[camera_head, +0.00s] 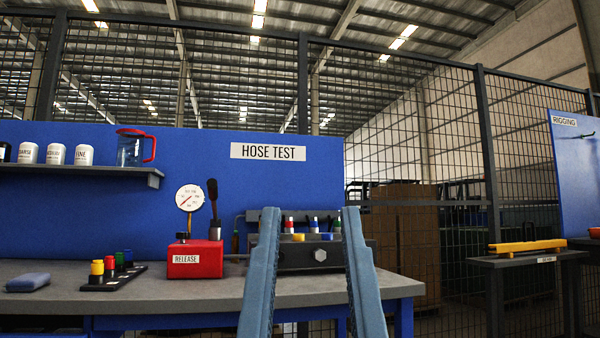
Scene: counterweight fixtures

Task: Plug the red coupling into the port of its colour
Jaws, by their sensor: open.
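A small red piece (109,264), probably the red coupling, stands in a dark rack (113,281) on the bench at left, between yellow and green ones. A dark manifold block (300,258) stands at the back of the bench, seen between my fingers. Its top shows a red-and-white part (289,224), a blue-and-white one (313,224) and a partly hidden green one (337,226). Which is the red port I cannot tell. My gripper (308,212) is open and empty, in front of the manifold; its fingers hide the manifold's sides.
On the grey bench (190,292) stand a red RELEASE box (195,260) with a gauge (189,198) and a blue-grey cloth or pad (28,282). A shelf (80,171) holds white canisters and a jug (133,148). A yellow bar (527,246) lies on a side stand at right.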

